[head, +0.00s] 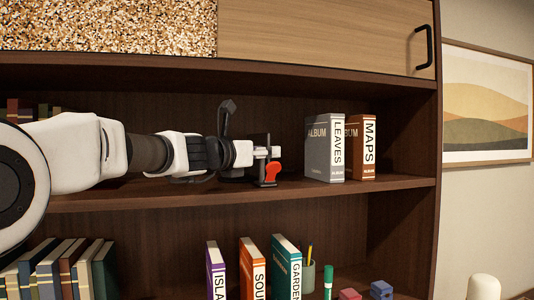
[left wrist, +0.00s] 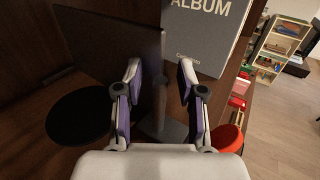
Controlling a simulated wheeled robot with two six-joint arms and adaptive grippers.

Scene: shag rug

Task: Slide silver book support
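The book support (head: 268,140) stands upright on the middle shelf, left of the albums, and looks dark rather than silver here. In the left wrist view its plate (left wrist: 110,35) rises large at the left, and a flat foot shows low between my fingers. My left gripper (head: 276,152) is at the support, reaching in from the left. In the left wrist view its two fingers (left wrist: 160,78) are apart, with the plate's near edge between them; whether either finger touches it I cannot tell. A grey LEAVES album (head: 322,150) stands to the right. My right gripper is not in view.
A brown MAPS album (head: 362,150) stands right of the grey one. A red object (head: 272,173) is by the support at the shelf front. Bare shelf lies between support and albums.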

